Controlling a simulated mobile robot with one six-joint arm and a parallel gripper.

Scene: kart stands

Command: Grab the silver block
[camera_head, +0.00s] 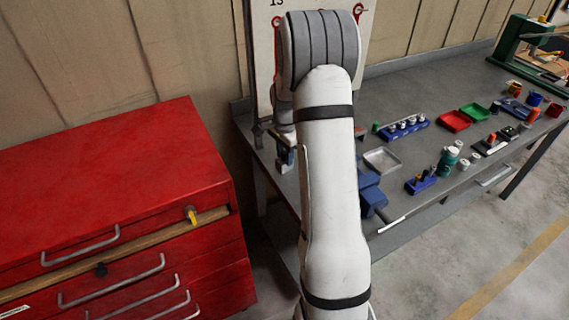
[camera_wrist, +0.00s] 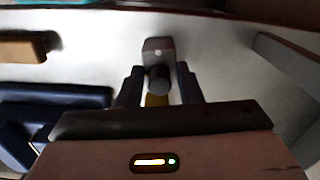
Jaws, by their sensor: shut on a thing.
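My gripper (camera_wrist: 159,76) shows in the wrist view with a dark finger on each side. A small silver-grey block (camera_wrist: 157,47) with a pale spot on its face sits at the fingertips. A dark round piece (camera_wrist: 158,79) stands in front of it, between the fingers, with a yellowish part below. The fingers are shut on the silver block, though its exact contact with them is hard to see. In the head view my arm covers much of the near table, and I cannot make out the block there.
A grey workbench (camera_head: 420,85) holds a red tray (camera_head: 454,121), a green tray (camera_head: 475,111), a silver tray (camera_head: 382,160) and a blue rack (camera_head: 403,128). A red tool cabinet (camera_head: 110,180) stands at left. In the wrist view a tan block (camera_wrist: 22,47) and dark objects (camera_wrist: 55,97) lie left.

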